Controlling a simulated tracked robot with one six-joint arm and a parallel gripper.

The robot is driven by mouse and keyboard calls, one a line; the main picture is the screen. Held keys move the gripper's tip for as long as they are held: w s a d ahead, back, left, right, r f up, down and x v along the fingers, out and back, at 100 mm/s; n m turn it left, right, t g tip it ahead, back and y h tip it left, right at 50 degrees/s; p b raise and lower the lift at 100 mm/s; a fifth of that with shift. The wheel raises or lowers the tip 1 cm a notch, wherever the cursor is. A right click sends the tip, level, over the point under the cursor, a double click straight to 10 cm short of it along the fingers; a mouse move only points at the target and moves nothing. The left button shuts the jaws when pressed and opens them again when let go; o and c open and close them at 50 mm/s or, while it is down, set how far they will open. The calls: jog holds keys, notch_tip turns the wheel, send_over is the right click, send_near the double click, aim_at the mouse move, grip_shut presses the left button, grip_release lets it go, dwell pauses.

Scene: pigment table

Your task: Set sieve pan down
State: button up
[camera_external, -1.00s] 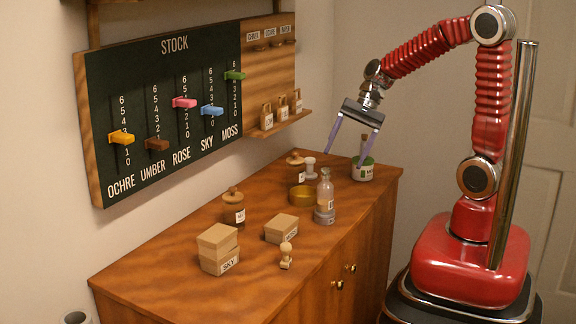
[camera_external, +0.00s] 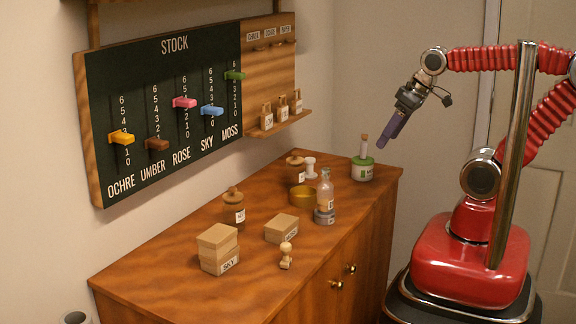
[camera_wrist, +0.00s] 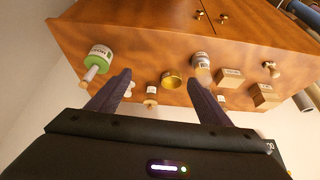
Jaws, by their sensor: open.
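The sieve pan, seemingly the round brass-coloured pan (camera_external: 302,196), rests on the wooden cabinet top (camera_external: 190,265) behind the glass bottle (camera_external: 327,188). It also shows in the wrist view (camera_wrist: 172,81), in the gap between my fingers but well beyond them. My gripper (camera_external: 391,136) is in the air past the cabinet's right end, above the top and apart from the pan. In the wrist view my gripper's two fingers (camera_wrist: 158,82) are spread with nothing between them.
Near the pan are a lidded jar (camera_external: 297,172) and a white stamp-like piece (camera_external: 310,168). Boxes (camera_external: 219,250) stand toward the front. The stock board (camera_external: 165,110) hangs on the wall.

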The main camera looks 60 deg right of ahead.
jog(key=shift+s+d, duration=0.1)
jog(key=shift+s, duration=0.05)
jog(key=o, duration=0.4)
jog(key=shift+d, duration=0.1)
